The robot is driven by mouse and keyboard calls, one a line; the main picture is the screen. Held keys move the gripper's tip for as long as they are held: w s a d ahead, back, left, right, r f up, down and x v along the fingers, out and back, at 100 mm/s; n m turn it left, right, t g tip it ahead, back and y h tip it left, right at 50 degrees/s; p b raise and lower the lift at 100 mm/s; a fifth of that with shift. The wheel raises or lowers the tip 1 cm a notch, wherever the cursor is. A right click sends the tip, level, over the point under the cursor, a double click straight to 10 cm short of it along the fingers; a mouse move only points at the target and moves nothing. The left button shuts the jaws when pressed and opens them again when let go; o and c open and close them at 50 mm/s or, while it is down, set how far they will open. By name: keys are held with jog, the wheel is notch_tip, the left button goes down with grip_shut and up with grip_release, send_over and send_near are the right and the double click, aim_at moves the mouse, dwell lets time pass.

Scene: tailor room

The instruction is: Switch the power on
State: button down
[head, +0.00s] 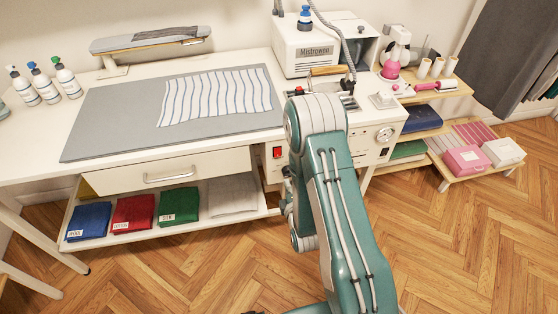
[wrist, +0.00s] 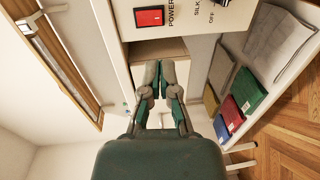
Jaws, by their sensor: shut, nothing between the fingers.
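The red power switch (head: 277,152) sits on the front panel of the white ironing station, left of my arm in the head view. In the wrist view the red switch (wrist: 149,17) is near the top edge, beside the "POWER" label, which reads sideways. My gripper (wrist: 160,75) is shut and empty, its fingertips close together. In the picture it is below the switch and apart from it. In the head view my arm hides most of my gripper. I cannot tell the switch's position.
A dial labelled "SILK" and "OFF" (wrist: 220,3) is beside the switch. A drawer (head: 165,175) and a shelf of folded fabrics (head: 133,212) are to the left. A steam unit (head: 315,50) and an iron (head: 330,72) are above. The wooden floor in front is clear.

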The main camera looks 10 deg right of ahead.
aim_at(278, 156)
jog(key=w, duration=0.4)
jog(key=w+f, duration=0.1)
jog(key=w, duration=0.6)
jog(key=shift+w+f, duration=0.2)
jog(key=shift+w, duration=0.2)
jog(key=shift+w, duration=0.2)
jog(key=shift+f, duration=0.1)
